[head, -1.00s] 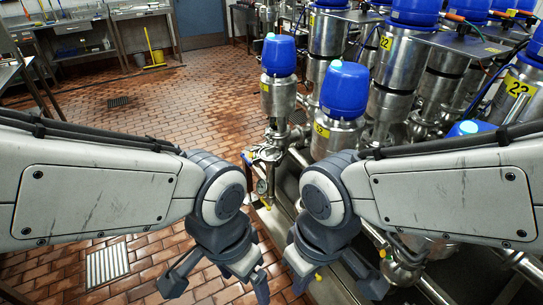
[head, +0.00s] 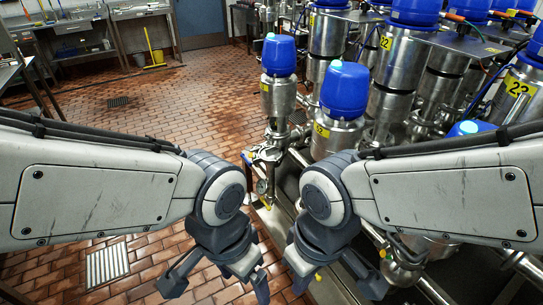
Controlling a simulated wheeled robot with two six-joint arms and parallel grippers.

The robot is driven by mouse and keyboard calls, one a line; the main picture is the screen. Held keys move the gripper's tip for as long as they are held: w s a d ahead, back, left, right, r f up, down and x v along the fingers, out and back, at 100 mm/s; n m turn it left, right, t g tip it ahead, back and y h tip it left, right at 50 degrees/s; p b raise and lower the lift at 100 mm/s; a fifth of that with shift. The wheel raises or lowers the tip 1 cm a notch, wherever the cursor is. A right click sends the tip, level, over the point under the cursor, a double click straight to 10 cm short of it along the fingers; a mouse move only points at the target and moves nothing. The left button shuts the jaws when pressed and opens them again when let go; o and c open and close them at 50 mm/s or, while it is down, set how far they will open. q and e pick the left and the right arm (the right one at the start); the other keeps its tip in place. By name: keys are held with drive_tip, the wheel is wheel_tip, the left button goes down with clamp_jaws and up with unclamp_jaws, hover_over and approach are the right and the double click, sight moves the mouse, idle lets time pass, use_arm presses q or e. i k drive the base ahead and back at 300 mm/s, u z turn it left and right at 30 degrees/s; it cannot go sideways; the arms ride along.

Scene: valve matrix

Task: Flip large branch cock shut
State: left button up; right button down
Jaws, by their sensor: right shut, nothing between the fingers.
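My right gripper (head: 335,279) hangs at the lower middle of the head view, over the edge of the steel pipework. It is shut and empty, and its tips are near the bottom edge. Another small yellow part (head: 383,252) is on the pipes beside my right forearm. I cannot tell which one belongs to the large branch cock. My arms hide part of the pipework.
Steel valve bodies with blue caps (head: 344,92) crowd the right side, some with yellow number labels (head: 321,130). The brick floor (head: 190,110) is open on the left. A floor drain (head: 107,264) lies at lower left. Steel sinks (head: 140,12) stand at the back.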

sight(242, 155)
drive_tip(key=u, duration=0.05)
drive_tip(key=k, duration=0.65)
drive_tip(key=u, duration=0.95)
drive_tip(key=i, duration=1.4)
drive_tip(key=z, duration=0.7)
drive_tip(key=i, duration=0.4)
drive_tip(key=z, duration=0.5)
